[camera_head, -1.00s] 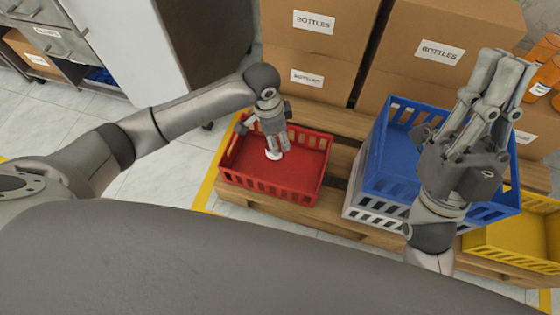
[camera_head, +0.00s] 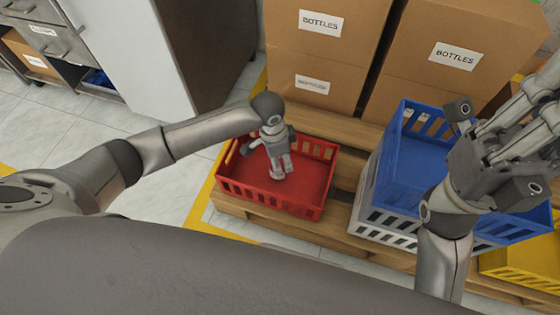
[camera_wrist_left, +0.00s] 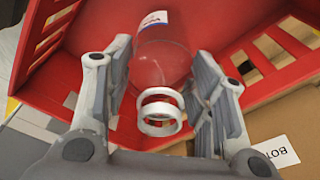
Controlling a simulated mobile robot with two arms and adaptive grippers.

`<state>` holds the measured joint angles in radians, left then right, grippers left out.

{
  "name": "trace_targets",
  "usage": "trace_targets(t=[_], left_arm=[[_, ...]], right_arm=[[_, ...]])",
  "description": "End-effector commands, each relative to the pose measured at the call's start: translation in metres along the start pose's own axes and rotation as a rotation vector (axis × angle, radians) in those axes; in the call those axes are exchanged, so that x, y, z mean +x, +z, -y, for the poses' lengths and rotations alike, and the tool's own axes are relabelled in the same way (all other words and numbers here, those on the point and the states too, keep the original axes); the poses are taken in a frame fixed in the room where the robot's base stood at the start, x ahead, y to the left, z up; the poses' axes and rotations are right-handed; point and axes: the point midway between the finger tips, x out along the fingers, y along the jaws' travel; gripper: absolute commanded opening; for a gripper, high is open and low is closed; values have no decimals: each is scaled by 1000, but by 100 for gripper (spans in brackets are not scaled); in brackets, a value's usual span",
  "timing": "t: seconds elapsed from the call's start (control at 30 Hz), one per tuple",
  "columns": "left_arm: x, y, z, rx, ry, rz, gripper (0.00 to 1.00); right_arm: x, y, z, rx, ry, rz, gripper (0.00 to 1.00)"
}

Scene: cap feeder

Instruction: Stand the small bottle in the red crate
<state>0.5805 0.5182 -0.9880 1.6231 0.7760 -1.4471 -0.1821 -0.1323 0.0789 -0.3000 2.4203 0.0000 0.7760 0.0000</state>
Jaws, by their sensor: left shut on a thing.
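The small bottle is clear, with a white neck ring and a white and blue label. In the left wrist view the bottle (camera_wrist_left: 160,62) lies between the fingers of my left gripper (camera_wrist_left: 165,80), its neck toward the camera. In the head view my left gripper (camera_head: 279,165) points down inside the red crate (camera_head: 268,198), shut on the bottle (camera_head: 277,175), which is mostly hidden by the fingers. Whether the bottle's base touches the crate floor cannot be told. My right gripper (camera_head: 535,105) is over the blue crate at the right, its fingertips partly out of frame.
A blue crate (camera_head: 375,175) on a white crate (camera_head: 385,225) stands right of the red crate, on a wooden pallet (camera_head: 290,228). A yellow crate (camera_head: 515,268) is at far right. Cardboard boxes (camera_head: 305,55) rise behind. The visible red crate floor around the bottle is clear.

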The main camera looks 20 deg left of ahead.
Motion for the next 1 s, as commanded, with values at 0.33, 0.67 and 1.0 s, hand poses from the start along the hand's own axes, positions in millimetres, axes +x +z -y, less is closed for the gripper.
trace_targets(t=[0.33, 0.67, 1.0], left_arm=[[13, 1, 0, 0, -1, -1, 36], [15, 2, 0, 0, -1, -1, 67], [15, 2, 1, 0, -1, -1, 72]], right_arm=[[4, 0, 1, -3, -10, -23, 0], [4, 0, 1, -3, -9, -21, 0], [3, 0, 1, -2, -9, -20, 0]])
